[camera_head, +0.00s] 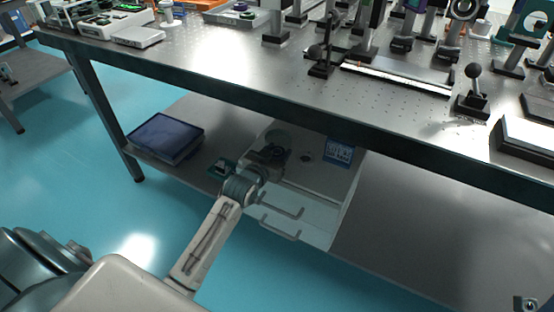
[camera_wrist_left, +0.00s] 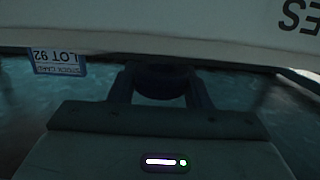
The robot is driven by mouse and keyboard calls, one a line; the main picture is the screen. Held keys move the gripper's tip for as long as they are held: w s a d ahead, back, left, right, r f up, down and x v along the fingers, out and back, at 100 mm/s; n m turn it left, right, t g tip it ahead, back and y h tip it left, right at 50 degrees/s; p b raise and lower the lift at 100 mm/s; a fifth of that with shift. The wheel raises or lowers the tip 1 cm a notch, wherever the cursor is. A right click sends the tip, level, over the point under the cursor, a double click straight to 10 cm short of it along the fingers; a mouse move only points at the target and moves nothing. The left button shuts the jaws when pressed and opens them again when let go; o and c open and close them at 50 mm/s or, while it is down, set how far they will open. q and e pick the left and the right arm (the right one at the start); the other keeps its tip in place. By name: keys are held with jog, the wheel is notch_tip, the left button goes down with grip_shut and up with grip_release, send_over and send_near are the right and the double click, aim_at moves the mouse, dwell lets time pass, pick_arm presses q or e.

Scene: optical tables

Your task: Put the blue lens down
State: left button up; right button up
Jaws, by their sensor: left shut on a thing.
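My left gripper (camera_head: 277,152) reaches under the table's top, over the white drawer unit on the lower shelf. In the left wrist view the gripper (camera_wrist_left: 158,90) is shut on a dark round piece (camera_wrist_left: 158,80), taken to be the blue lens. It is too dark there to see any blue, and in the head view I cannot make the lens out at the gripper. My right gripper is not in view.
The white drawer unit (camera_head: 318,228) has two handles and a blue stock card (camera_head: 338,151). The table's front edge (camera_head: 300,113) hangs above my left arm.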

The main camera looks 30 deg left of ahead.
pick_arm(q)
jog(key=shift+f, duration=1.1)
jog(key=shift+f, duration=0.15)
jog(key=o, duration=0.7)
